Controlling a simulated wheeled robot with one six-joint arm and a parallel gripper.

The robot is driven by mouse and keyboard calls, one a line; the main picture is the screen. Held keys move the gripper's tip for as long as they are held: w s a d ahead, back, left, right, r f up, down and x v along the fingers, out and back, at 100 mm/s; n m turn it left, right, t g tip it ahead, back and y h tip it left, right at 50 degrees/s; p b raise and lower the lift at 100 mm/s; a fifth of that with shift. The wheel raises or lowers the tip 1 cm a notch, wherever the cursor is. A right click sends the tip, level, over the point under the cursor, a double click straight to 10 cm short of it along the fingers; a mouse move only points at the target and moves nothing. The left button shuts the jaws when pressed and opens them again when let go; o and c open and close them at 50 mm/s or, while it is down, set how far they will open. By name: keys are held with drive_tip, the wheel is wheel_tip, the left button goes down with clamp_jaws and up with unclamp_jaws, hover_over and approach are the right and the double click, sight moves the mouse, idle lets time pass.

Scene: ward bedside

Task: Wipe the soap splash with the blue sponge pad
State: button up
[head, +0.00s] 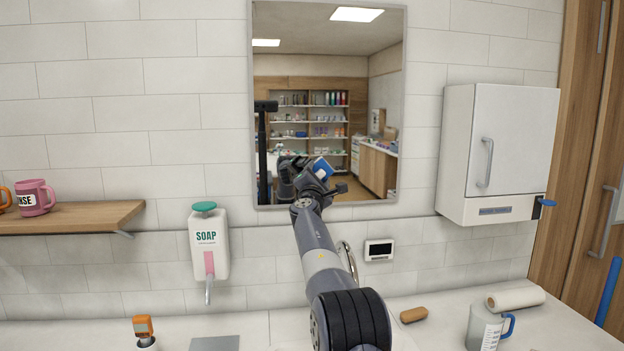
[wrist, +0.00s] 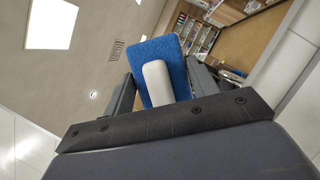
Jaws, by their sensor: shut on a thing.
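My gripper (head: 326,181) is raised in front of the wall mirror (head: 335,100), near its lower middle. It is shut on the blue sponge pad (head: 321,167). In the wrist view the blue sponge pad (wrist: 173,57) is tilted, its white grip (wrist: 157,84) between the two dark fingers. I cannot tell whether the pad touches the mirror glass. I cannot make out the soap splash in either view; my arm and gripper hide part of the mirror's lower area.
A soap dispenser (head: 208,245) hangs left of the mirror, and a shelf (head: 75,217) with pink mug (head: 35,198) further left. A white cabinet (head: 500,150) is at right. The counter below holds a grey jug (head: 484,328), a paper roll (head: 516,298) and an orange-topped bottle (head: 143,328).

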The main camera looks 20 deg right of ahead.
drive_tip(key=shift+s+d, duration=0.25)
drive_tip(key=shift+d, duration=0.75)
drive_tip(key=shift+w+r, duration=0.1)
drive_tip(key=shift+w+a, duration=0.25)
drive_tip(key=shift+a, duration=0.75)
drive_tip(key=shift+w+a, duration=0.25)
drive_tip(key=shift+a, duration=0.7)
drive_tip(key=shift+s+a+f+b, duration=0.15)
drive_tip(key=shift+s+f+b, duration=0.05)
drive_tip(key=shift+f+b, duration=0.2)
drive_tip(key=s+b, duration=0.5)
drive_tip(key=shift+s+a+r, duration=0.15)
drive_tip(key=shift+a+r, duration=0.2)
drive_tip(key=shift+a, duration=0.05)
